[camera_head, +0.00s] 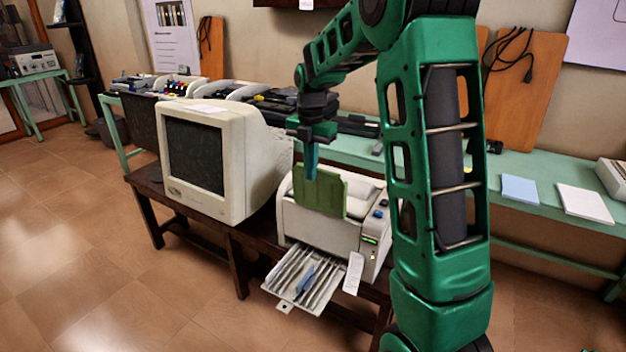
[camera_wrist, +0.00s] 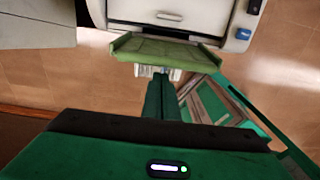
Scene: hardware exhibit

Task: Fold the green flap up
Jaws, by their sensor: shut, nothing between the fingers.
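My gripper (camera_head: 311,174) is shut and empty. In the head view its fingers overlap the flap's upper left part. In the wrist view my gripper (camera_wrist: 160,80) has its tips close to the flap's near edge; I cannot tell whether they touch.
A pulled-out paper tray (camera_head: 285,272) with a blue item juts from the printer below the flap. A bulky beige monitor (camera_head: 240,135) stands close on the left. Both stand on a dark wooden table (camera_head: 150,181). A green bench (camera_head: 535,190) runs behind.

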